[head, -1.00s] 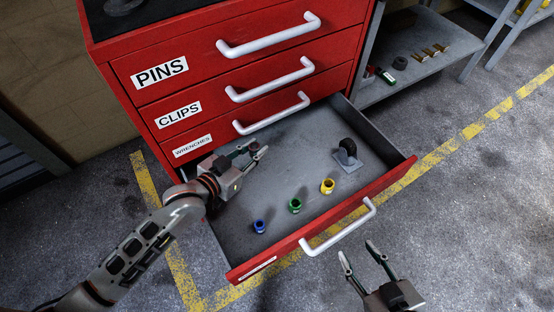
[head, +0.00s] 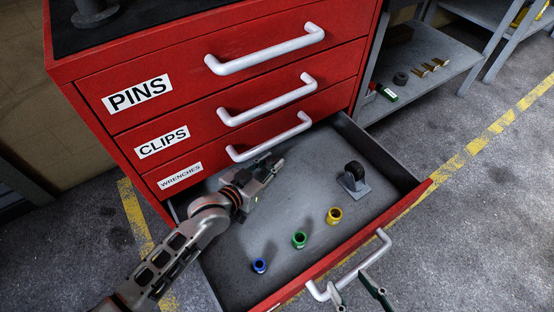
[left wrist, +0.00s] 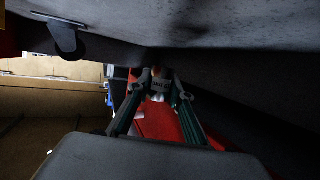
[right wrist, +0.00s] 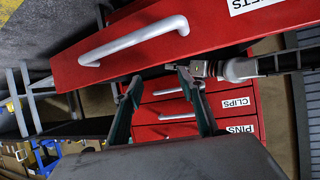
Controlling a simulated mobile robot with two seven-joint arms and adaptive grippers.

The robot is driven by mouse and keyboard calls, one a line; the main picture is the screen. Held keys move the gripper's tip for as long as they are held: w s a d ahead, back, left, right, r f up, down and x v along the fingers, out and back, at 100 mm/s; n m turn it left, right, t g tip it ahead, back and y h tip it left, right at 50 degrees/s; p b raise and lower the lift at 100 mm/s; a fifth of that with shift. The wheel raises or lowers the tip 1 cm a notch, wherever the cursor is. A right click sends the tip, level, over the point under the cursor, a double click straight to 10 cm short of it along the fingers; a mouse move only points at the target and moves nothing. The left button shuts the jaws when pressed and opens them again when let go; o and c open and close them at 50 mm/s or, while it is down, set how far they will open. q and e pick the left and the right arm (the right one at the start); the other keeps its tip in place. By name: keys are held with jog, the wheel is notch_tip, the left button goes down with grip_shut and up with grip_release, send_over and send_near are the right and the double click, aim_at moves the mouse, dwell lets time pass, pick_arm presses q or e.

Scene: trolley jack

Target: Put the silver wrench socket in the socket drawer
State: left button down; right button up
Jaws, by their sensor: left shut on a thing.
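The socket drawer (head: 300,205) is the open bottom drawer of the red cabinet. A blue socket (head: 259,266), a green socket (head: 300,240) and a yellow socket (head: 334,216) stand inside in a slanting row. My left gripper (head: 274,163) is over the drawer's back part, close under the WRENCHES drawer. It is shut on a small greyish thing (left wrist: 158,86), seen dimly between the fingertips in the left wrist view; it looks like the silver wrench socket, mostly hidden. My right gripper (head: 355,290) is open and empty by the drawer's white handle (head: 350,265); its fingers show in the right wrist view (right wrist: 155,78).
A caster wheel (head: 354,177) stands in the drawer's back right. The closed PINS, CLIPS and WRENCHES drawers rise above. A grey shelf (head: 425,55) with small parts stands at right. The drawer floor between the sockets and the caster is clear.

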pick_arm(q)
jog(key=shift+w+d+f, duration=0.15)
jog(key=shift+w+d, duration=0.1)
jog(key=shift+w, duration=0.05)
jog(key=shift+w+d+f+b, duration=0.25)
jog(key=shift+w+f+b, duration=0.1)
jog(key=shift+f+b, duration=0.15)
jog(key=shift+w+d+f+b, duration=0.25)
jog(key=shift+w+f+b, duration=0.1)
jog(key=shift+f, duration=0.2)
jog(key=shift+w+d, duration=0.15)
jog(key=shift+w, duration=0.2)
jog(key=shift+r, duration=0.25)
pick_arm(e)
jog(key=shift+w+a+r+m+t+y, duration=0.15)
jog(key=shift+a+r+m, duration=0.15)
jog(key=shift+a, duration=0.25)
jog(key=shift+w+a+r+m+t+y, duration=0.15)
jog(key=shift+a+r+m, duration=0.05)
jog(key=shift+a+r, duration=0.25)
pick_arm(q)
jog(key=shift+f, duration=0.6)
pick_arm(e)
jog(key=shift+s+f, duration=0.25)
jog(key=shift+f, duration=0.25)
pick_arm(q)
jog(key=shift+f, duration=0.1)
pick_arm(e)
jog(key=shift+s+a, duration=0.1)
